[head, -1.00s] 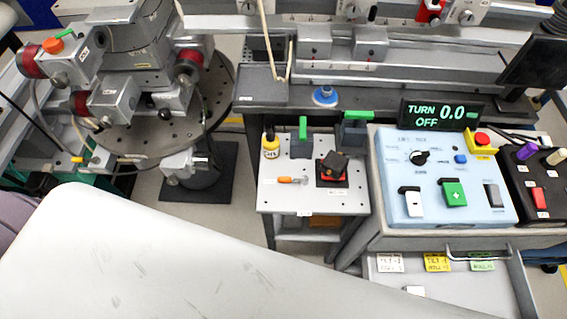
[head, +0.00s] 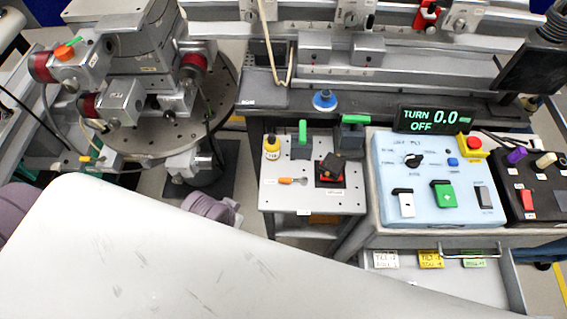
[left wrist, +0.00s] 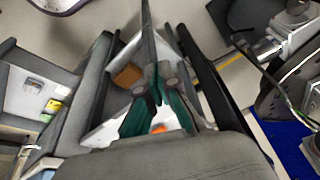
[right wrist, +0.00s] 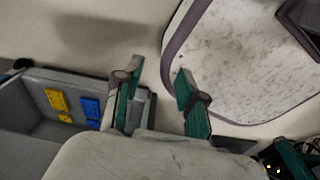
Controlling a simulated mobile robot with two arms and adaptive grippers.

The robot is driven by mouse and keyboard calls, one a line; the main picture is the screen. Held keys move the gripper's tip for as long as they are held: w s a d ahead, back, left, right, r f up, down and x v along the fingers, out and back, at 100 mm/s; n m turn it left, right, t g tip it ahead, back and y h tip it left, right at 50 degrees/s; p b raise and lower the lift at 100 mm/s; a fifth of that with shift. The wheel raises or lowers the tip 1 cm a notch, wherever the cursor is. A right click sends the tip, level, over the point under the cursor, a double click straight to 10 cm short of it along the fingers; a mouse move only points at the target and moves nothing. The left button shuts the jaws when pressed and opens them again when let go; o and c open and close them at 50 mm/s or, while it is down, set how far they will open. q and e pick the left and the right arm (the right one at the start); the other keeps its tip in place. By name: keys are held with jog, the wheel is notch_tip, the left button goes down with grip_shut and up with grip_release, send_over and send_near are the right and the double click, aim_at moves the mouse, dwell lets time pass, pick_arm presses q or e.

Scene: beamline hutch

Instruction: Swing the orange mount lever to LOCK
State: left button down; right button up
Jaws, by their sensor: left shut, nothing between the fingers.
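A small orange lever-like piece (head: 286,181) with a metal end lies flat on the grey side table, in the head view. Another orange part (head: 66,51) sits atop a grey block on the stage at upper left. I cannot tell which is the mount lever, and no LOCK mark is readable. A red and black mount (head: 330,172) stands on the side table. My left gripper (left wrist: 160,76) is shut and empty in the left wrist view, with an orange spot (left wrist: 158,128) seen beyond its fingers. My right gripper (right wrist: 160,70) is open and empty. Neither gripper shows in the head view.
A yellow bottle (head: 271,147) and green-handled blocks stand on the side table (head: 312,205). A blue control box (head: 425,205) is to its right, above an open drawer holding tags. The display (head: 435,118) reads TURN 0.0 OFF. A round breadboard (head: 150,140) carries the stage.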

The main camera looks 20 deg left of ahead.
pick_arm(q)
jog(key=w+v, duration=0.1)
jog(key=v, duration=0.7)
jog(key=w+d+h, duration=0.1)
jog(key=w+d, duration=0.2)
jog(key=w+d+f+g+h, duration=0.1)
jog(key=w+d, duration=0.3)
jog(key=w+d+f+g+h, duration=0.1)
jog(key=w+d, duration=0.3)
jog(key=shift+d+f+n+p, duration=0.15)
jog(key=shift+d+n+p, duration=0.05)
jog(key=shift+n+p, duration=0.1)
jog(key=w+a+r+n+g+y, duration=0.1)
jog(key=w+a+r+n, duration=0.1)
jog(key=w, duration=0.3)
jog(key=w+a+r+n+g+y, duration=0.1)
jog(key=w+a+r+n+g, duration=0.1)
jog(key=w, duration=0.4)
jog(key=shift+a+r+n+g, duration=0.15)
jog(key=shift+a+n+g, duration=0.15)
jog(key=shift+a, duration=0.35)
